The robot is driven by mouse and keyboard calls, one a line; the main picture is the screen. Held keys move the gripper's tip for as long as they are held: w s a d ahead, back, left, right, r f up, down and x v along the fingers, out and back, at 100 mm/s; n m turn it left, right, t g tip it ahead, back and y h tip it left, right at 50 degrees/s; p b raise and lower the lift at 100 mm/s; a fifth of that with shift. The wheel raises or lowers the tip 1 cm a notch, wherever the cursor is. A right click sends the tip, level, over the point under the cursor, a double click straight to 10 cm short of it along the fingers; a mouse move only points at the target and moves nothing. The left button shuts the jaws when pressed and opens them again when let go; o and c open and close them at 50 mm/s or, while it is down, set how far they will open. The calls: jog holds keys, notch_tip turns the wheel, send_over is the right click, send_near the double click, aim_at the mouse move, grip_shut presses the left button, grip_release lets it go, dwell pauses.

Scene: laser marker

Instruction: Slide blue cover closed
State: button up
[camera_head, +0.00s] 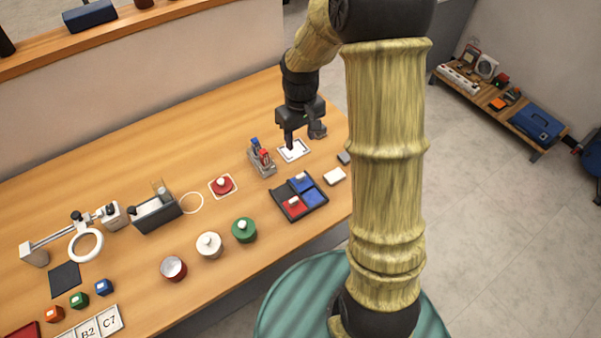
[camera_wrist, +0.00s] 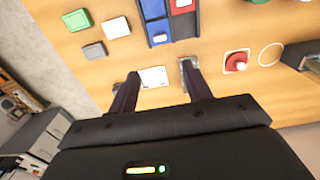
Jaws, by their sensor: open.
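A dark tray (camera_head: 318,207) on the table holds blue and red panels. One blue panel (camera_head: 301,183) carries a white piece and lies at the tray's back. Another blue panel (camera_head: 313,196) is at its right, and a red panel (camera_head: 292,208) with a white piece is at its front left. I cannot tell which blue panel is the cover or how far it has slid. The tray is cut off at the top of the wrist view (camera_wrist: 169,24). My gripper (camera_head: 303,138) is open and empty beyond the tray, over a white card (camera_head: 293,151), its fingers (camera_wrist: 160,74) either side of that card.
A holder with blue and red tops (camera_head: 262,158) stands left of my gripper. A red knob on a white plate (camera_head: 223,186) lies farther left. A white block (camera_head: 335,177) and a grey block (camera_head: 344,158) sit near the right table edge. Round containers (camera_head: 208,246) stand in front.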

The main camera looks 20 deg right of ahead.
aim_at(301, 176)
notch_tip(301, 176, down, 17)
jog(key=shift+r+p, duration=0.2)
jog(key=shift+p, duration=0.9)
grip_shut()
